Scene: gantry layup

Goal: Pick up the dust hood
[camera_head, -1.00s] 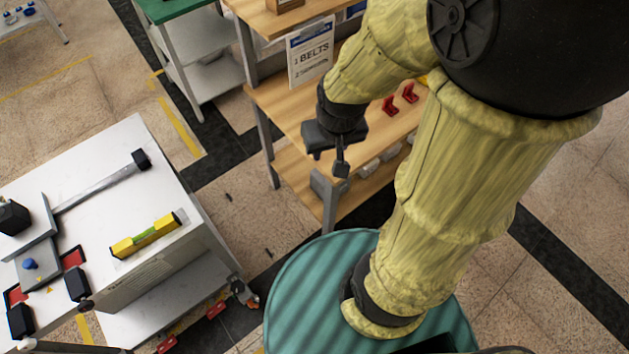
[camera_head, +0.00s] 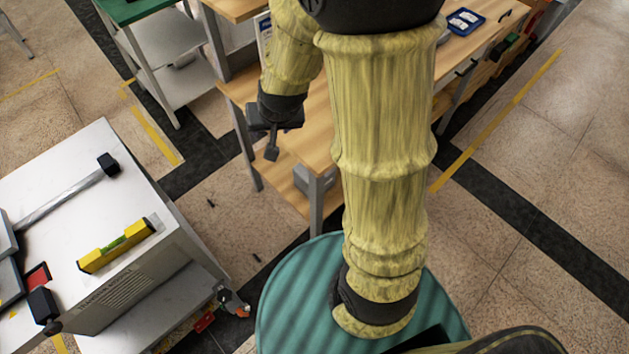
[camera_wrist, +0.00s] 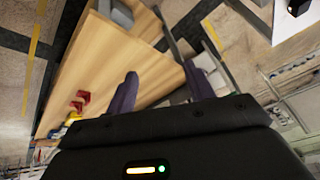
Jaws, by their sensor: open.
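I cannot make out a dust hood for certain in either current view. My gripper (camera_head: 268,146) hangs near the front edge of the wooden workbench (camera_head: 325,118) in the head view, with nothing visible in it. In the wrist view my gripper (camera_wrist: 161,88) has its two dark fingers spread apart. Between and beyond them lies the bare wooden top, running diagonally. Small red parts (camera_wrist: 82,98) lie on the wood to the left of the fingers. My arm hides much of the workbench in the head view.
A white cart (camera_head: 150,275) at left carries a yellow spirit level (camera_head: 116,245) and a long metal bar with a black end (camera_head: 70,195). A green-topped table (camera_head: 130,8) stands behind. A blue tray (camera_head: 464,22) sits on the far bench. Tiled floor is clear at right.

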